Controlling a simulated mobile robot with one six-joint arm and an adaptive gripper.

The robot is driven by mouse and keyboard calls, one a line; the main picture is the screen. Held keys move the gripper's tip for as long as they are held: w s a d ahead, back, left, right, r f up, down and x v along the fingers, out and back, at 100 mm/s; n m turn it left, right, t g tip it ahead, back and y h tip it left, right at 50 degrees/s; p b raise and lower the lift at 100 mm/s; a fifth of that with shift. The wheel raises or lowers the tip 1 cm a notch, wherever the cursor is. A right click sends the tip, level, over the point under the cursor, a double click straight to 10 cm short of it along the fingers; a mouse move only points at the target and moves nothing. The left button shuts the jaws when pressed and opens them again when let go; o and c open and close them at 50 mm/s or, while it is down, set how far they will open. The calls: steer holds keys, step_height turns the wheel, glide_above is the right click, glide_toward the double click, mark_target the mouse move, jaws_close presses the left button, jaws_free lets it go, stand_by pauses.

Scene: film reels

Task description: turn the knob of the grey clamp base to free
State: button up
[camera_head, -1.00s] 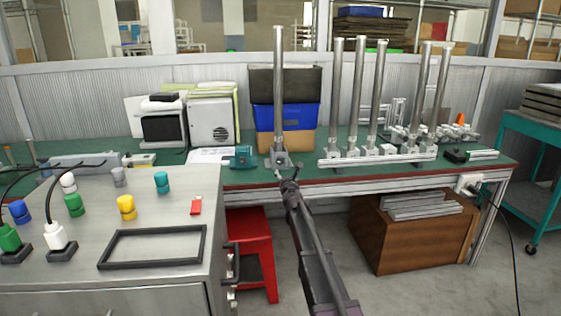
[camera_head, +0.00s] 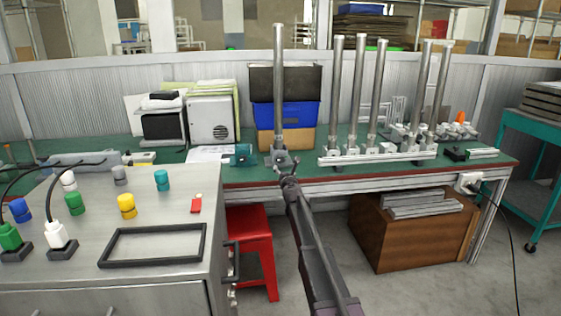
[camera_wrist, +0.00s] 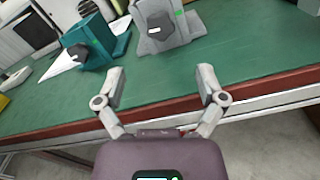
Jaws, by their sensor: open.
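The grey clamp base (camera_head: 283,160) stands near the front edge of the green bench, with a tall metal post rising from it. In the wrist view the grey clamp base (camera_wrist: 166,27) shows a dark knob (camera_wrist: 159,25) with a light mark on its front face. My gripper (camera_head: 289,170) is just in front of the base in the head view. In the wrist view my gripper (camera_wrist: 160,75) has its two fingers spread apart and empty. The base and knob lie beyond the fingertips, apart from them.
A teal clamp base (camera_wrist: 92,42) with a dark knob sits left of the grey one. A row of posts on a metal rail (camera_head: 375,157) stands to the right. The bench edge (camera_wrist: 150,110) runs below my fingers. A metal cabinet (camera_head: 155,195) stands at the front left.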

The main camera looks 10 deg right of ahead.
mark_target(281, 160)
steer(key=w, duration=1)
steer(key=shift+w, duration=0.3)
steer(key=c, duration=1.2)
